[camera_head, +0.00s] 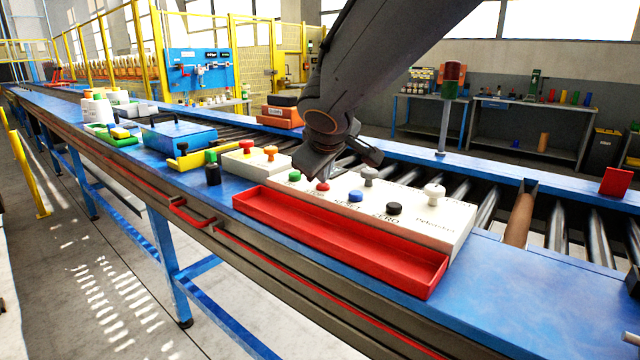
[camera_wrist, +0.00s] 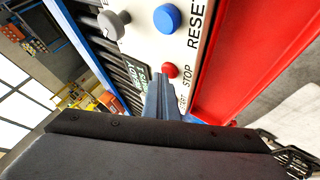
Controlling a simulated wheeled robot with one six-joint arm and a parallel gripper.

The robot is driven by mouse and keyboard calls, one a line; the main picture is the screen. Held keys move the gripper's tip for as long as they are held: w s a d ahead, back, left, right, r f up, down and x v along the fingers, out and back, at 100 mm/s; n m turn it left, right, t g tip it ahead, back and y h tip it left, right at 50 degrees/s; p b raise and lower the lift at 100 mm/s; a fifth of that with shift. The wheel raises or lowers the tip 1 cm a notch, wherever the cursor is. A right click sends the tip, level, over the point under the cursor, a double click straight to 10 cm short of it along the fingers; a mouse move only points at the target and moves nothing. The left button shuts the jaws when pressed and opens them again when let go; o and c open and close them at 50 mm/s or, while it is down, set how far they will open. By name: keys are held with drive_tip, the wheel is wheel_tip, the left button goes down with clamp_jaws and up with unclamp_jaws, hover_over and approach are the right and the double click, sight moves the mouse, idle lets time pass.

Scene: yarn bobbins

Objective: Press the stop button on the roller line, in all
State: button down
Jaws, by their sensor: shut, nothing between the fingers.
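The stop button (camera_head: 323,187) is a small red knob on the white control panel (camera_head: 455,222), between a green button (camera_head: 294,177) and a blue button (camera_head: 355,196). In the wrist view the stop button (camera_wrist: 170,69) shows beside the printed word STOP. My gripper (camera_head: 306,172) is shut and empty, pointing down over the panel's left end, close to the green and red buttons. In the wrist view its fingertips (camera_wrist: 160,80) appear just beside the red button. I cannot tell whether they touch it. The button's top is visible.
A red tray (camera_head: 340,245) lies along the panel's front. Rollers run behind.

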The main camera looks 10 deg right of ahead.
sight(324, 188)
drive_tip(key=shift+r+p, duration=0.75)
drive_tip(key=shift+r, duration=0.15)
drive_tip(key=shift+r+p, duration=2.1)
drive_tip(key=shift+r, duration=0.4)
drive_tip(key=shift+r, duration=0.1)
